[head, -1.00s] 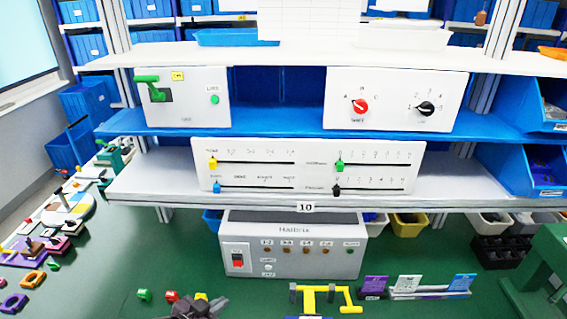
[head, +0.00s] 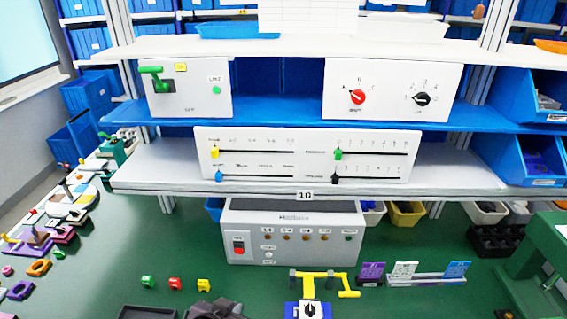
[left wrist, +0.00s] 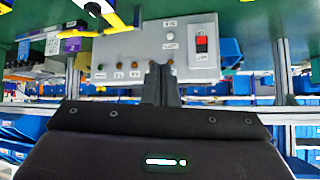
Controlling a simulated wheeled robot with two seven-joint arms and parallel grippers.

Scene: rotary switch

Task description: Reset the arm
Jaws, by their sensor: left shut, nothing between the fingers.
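My left gripper (head: 215,309) is at the bottom edge of the head view, low over the green table and only partly in frame. Its dark fingers (left wrist: 161,84) show in the left wrist view, pressed together and empty, with the grey control box (left wrist: 190,50) behind them. My right gripper is in neither view. A white panel (head: 393,76) on the blue shelf carries a red rotary knob (head: 357,97) and a black rotary knob (head: 421,99). The left gripper is well below and left of this panel, touching nothing visible.
A slider panel (head: 372,137) stands on the white shelf (head: 150,165). The grey control box (head: 292,215) stands on the table beneath it. A yellow handle (head: 320,275), small coloured blocks (head: 174,284) and a card holder (head: 428,280) are near the gripper.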

